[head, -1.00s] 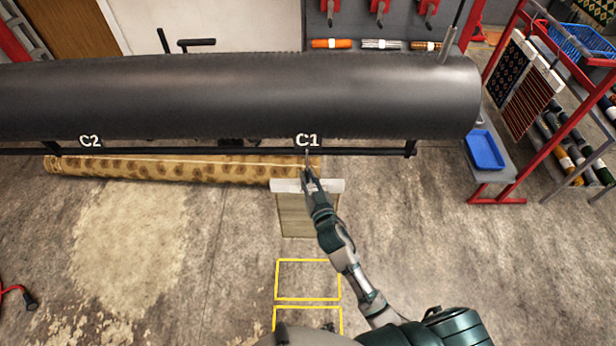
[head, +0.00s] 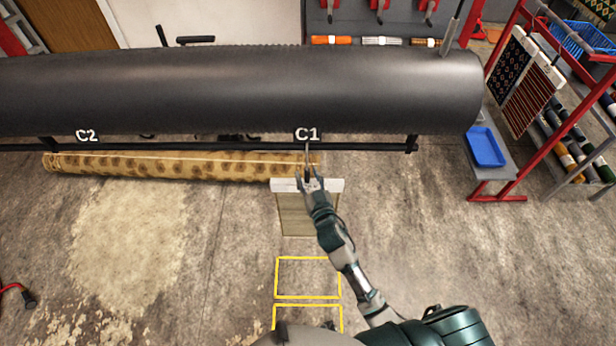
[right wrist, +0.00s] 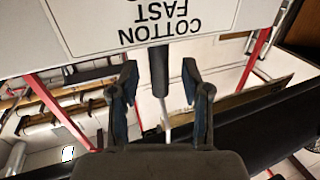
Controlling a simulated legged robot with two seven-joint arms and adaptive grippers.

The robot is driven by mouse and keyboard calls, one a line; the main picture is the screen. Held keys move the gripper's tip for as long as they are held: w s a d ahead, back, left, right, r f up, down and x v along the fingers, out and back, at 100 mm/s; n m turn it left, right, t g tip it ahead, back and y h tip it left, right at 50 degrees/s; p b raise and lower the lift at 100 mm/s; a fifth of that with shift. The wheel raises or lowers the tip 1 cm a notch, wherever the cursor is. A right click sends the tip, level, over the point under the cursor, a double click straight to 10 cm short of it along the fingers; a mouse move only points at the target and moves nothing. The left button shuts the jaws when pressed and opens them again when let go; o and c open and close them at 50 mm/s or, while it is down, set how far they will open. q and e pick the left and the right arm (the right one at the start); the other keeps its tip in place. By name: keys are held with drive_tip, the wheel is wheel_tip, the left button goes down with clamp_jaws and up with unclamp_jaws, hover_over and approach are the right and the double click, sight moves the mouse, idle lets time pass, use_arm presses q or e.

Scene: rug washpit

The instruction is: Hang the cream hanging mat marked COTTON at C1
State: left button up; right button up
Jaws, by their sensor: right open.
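The cream mat (head: 295,215) hangs below the rail at the C1 label (head: 307,134), with a white header bar (head: 335,186) across its top. A thin grey hook (head: 308,155) runs from the rail down towards the header. My right gripper (head: 310,181) is open in front of the header, its fingers on either side of the hook's lower end. In the right wrist view the open fingers (right wrist: 161,85) flank a dark stem (right wrist: 158,65). The white label (right wrist: 165,20) reading COTTON FAST shows upside down above them. My left gripper is out of view.
A large black roller (head: 230,90) lies behind and above the black rail (head: 370,147). A rolled patterned rug (head: 160,167) lies below the rail at left. A red-framed rack (head: 548,135) and a blue tray (head: 486,147) stand at right. Yellow floor outlines (head: 308,297) lie in front.

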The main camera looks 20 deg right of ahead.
drive_tip(key=shift+f, duration=0.1)
drive_tip(key=s, duration=1.2)
wheel_tip(320, 180, down, 23)
drive_tip(key=s+n+g+b, duration=0.1)
drive_tip(key=g, duration=0.4)
drive_tip(key=s+f+g, duration=0.1)
drive_tip(key=s+f, duration=0.2)
drive_tip(key=f, duration=0.3)
drive_tip(key=s+d+f+g+b, duration=0.1)
drive_tip(key=s+f+g, duration=0.15)
drive_tip(key=f, duration=0.45)
drive_tip(key=s+f+g, duration=0.1)
drive_tip(key=s+f, duration=0.2)
drive_tip(key=f, duration=0.3)
drive_tip(key=s+d+f+g, duration=0.2)
drive_tip(key=s+f, duration=0.4)
drive_tip(key=s, duration=0.4)
drive_tip(key=s+d+f+g+b, duration=0.1)
drive_tip(key=s+d+f+g, duration=0.2)
drive_tip(key=s+f, duration=0.4)
drive_tip(key=s+d+f+g+h, duration=0.1)
drive_tip(key=s+d+f+g, duration=0.1)
drive_tip(key=s+f, duration=0.5)
drive_tip(key=s, duration=0.6)
drive_tip(key=shift+s+d+f+n, duration=0.15)
drive_tip(key=shift+d+n, duration=0.1)
drive_tip(key=shift+n, duration=0.15)
